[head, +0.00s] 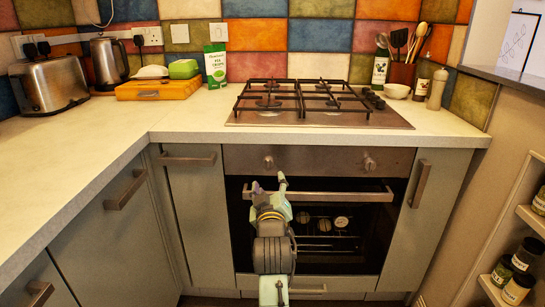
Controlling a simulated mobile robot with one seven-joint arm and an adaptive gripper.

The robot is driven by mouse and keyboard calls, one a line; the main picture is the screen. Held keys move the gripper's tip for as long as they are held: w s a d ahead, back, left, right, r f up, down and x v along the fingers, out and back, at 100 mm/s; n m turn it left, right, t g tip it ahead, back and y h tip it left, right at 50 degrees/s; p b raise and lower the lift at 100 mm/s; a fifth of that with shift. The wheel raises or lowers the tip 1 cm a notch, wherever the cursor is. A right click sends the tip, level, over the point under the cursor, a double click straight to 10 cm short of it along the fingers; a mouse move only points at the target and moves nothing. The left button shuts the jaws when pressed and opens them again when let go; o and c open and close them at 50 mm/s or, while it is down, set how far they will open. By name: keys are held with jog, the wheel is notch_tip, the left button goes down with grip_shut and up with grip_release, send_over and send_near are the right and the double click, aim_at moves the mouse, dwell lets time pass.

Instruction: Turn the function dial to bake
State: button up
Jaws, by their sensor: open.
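The built-in oven has a steel control panel (320,160) below the worktop, with a left dial (268,162) and a right dial (369,165). Their markings are too small to read, so I cannot tell which one is the function dial or where either points. My gripper (269,183) is open, its two fingertips apart, just below the left dial in the picture. I see no contact with the dial, but the depth between them is hard to judge. My arm covers part of the oven front below.
The oven door handle (345,195) runs across behind my gripper. A gas hob (310,105) sits above. Cupboard handles (188,160) and (420,184) stick out on both sides. A spice rack (530,216) with jars stands at the right. The toaster (50,87) and kettle (108,63) are far left.

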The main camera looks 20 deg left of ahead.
aim_at(269, 166)
jog(key=p+x, duration=0.1)
jog(key=x, duration=0.9)
jog(key=shift+a, duration=0.1)
jog(key=shift+c, duration=0.2)
jog(key=c, duration=1.1)
